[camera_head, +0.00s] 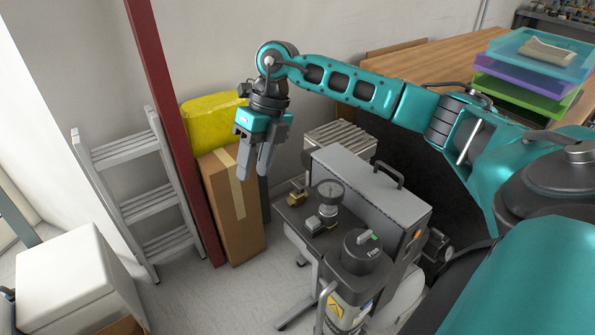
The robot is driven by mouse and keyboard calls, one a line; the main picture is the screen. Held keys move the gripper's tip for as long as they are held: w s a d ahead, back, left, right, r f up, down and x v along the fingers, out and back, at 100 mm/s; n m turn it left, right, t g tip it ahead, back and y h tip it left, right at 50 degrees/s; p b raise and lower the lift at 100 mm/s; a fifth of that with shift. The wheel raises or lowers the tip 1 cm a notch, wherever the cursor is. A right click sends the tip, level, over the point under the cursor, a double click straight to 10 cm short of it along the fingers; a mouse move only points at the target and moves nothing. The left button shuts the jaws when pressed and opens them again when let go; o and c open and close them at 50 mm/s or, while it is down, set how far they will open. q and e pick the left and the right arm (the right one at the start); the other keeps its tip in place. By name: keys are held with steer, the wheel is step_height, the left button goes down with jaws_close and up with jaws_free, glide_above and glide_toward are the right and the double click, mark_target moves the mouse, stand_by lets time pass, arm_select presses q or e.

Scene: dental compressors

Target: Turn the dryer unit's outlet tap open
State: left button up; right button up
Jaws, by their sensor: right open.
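The compressor with its dryer unit stands on the floor at the centre, with a grey metal cabinet (372,195). A round pressure gauge (330,190) sits on its dark top plate. A small brass fitting (297,199) sticks out at the plate's left edge; I cannot tell for sure whether it is the outlet tap. A canister (348,288) with a black cap (366,251) stands in front, with a small grey-and-green piece on top. My right gripper (257,172) is open and empty, pointing down, above and left of the brass fitting and apart from it. My left gripper is out of view.
A cardboard box (232,210) with a yellow bundle (212,122) on it stands behind my right gripper. A dark red post (177,130) and a grey stepladder (150,205) are at left. A wooden table (435,65) with stacked trays (525,85) is at back right.

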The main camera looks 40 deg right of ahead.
mark_target(297, 183)
steer(key=d+r+m+h+b, duration=0.1)
steer(key=d+r+m+h, duration=0.2)
steer(key=d, duration=0.8)
steer(key=shift+n+h, duration=0.5)
steer(key=shift+n, duration=0.1)
steer(key=f, duration=0.4)
steer(key=f+b, duration=0.1)
steer(key=f, duration=0.2)
steer(key=f+b, duration=0.1)
steer(key=f, duration=0.3)
steer(key=shift+s+a+f, duration=0.25)
steer(key=shift+a+f, duration=0.05)
steer(key=shift+f, duration=0.55)
steer(key=shift+c, duration=0.4)
jaws_close()
